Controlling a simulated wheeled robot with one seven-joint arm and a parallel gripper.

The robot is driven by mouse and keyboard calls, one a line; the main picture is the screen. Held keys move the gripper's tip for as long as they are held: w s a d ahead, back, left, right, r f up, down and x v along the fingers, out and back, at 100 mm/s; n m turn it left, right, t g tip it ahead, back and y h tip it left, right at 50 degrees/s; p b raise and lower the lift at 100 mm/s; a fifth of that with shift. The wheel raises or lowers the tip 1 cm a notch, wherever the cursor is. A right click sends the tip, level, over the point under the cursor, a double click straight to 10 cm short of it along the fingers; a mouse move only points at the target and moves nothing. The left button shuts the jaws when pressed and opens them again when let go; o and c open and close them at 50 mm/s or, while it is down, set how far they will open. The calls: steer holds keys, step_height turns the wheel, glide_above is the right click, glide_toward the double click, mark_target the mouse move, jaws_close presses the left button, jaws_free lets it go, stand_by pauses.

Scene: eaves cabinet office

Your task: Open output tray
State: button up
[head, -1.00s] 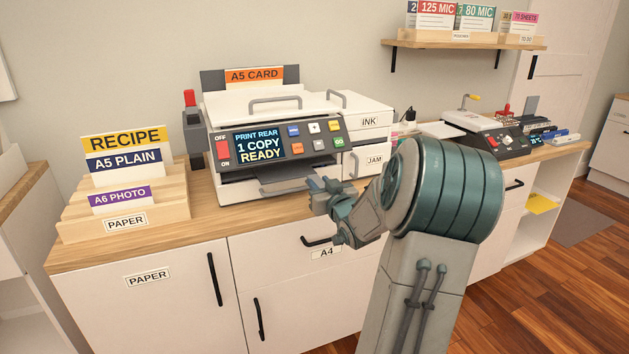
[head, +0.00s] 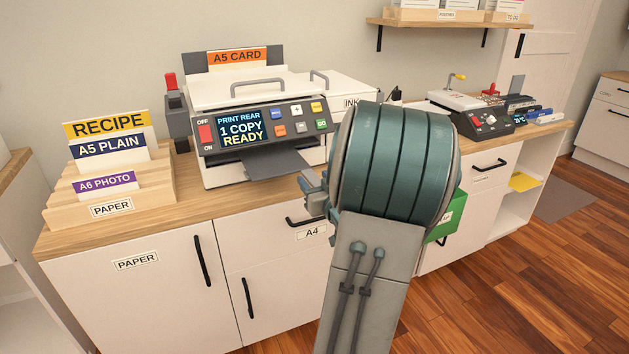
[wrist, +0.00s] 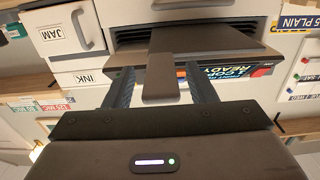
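The printer (head: 220,172) stands on the wooden counter, its screen reading "PRINT REAR 1 COPY READY". Its output tray (head: 275,166) is a dark grey plate sticking out of the front slot below the control panel. In the wrist view the tray (wrist: 165,72) shows close up, with a narrower tab toward my gripper. My gripper (head: 314,190) is at the tray's right front in the head view, partly hidden by my arm. In the wrist view my gripper's fingers (wrist: 164,88) are apart, one on each side of the tab, with visible gaps.
A paper rack (head: 110,185) stands left of the printer. Drawers marked INK (head: 352,102) and JAM (wrist: 52,38) are beside it. Cabinet doors and handles (head: 305,221) lie below the counter. A green box (head: 446,218) shows behind my arm.

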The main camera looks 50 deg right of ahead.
steer(key=shift+s+a, duration=0.2)
steer(key=shift+s, duration=0.25)
steer(key=b+v, duration=0.4)
steer(key=v, duration=0.8)
steer(key=shift+s+a, duration=0.15)
steer(key=shift+s, duration=0.2)
